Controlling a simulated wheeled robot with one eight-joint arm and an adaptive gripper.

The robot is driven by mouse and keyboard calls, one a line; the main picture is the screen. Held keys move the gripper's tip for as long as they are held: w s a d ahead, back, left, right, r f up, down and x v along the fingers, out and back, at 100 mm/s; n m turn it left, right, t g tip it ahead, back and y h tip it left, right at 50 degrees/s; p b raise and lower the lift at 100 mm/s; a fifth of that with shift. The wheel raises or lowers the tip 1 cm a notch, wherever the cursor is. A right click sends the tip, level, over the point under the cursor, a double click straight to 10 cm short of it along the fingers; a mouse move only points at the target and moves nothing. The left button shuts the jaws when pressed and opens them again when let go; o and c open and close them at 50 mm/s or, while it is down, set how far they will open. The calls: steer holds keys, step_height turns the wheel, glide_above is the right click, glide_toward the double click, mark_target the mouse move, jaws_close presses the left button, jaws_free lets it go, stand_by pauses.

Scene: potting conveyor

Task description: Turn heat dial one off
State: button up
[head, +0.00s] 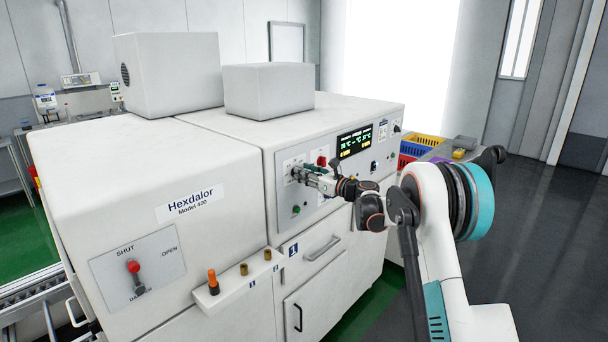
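The grey control panel (336,192) is on the front of the white Hexdalor machine. My gripper (299,173) reaches from the right to the panel's left part, with its fingertips at or very near a white label plate (290,163). A dial there is mostly hidden by the fingers, so I cannot tell its setting or whether I touch it. The fingers are too small to tell open from shut. A red knob (322,160) on another label plate is just above and right of the fingertips. I cannot read which dial is heat dial one.
A lit display (355,141) is right of the red knob, and a green button (296,210) is below my gripper. A drawer handle (322,248) sticks out lower down. The SHUT/OPEN lever (135,275) is at the left. Coloured crates (420,144) stand behind my arm.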

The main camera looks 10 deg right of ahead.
steer(key=shift+w+a, duration=0.3)
steer(key=shift+w, duration=0.05)
jaws_close()
steer(key=shift+n, duration=0.4)
steer(key=shift+s+a+f+n+b, duration=0.15)
steer(key=shift+n+b, duration=0.55)
steer(key=shift+n, duration=2.15)
steer(key=shift+s+a+f+n+b, duration=0.2)
steer(key=shift+n+b, duration=0.5)
steer(key=shift+n, duration=2.1)
steer(key=shift+a+f+n+b, duration=0.2)
steer(key=shift+n+b, duration=0.5)
steer(key=shift+n, duration=2.15)
steer(key=shift+d, duration=0.15)
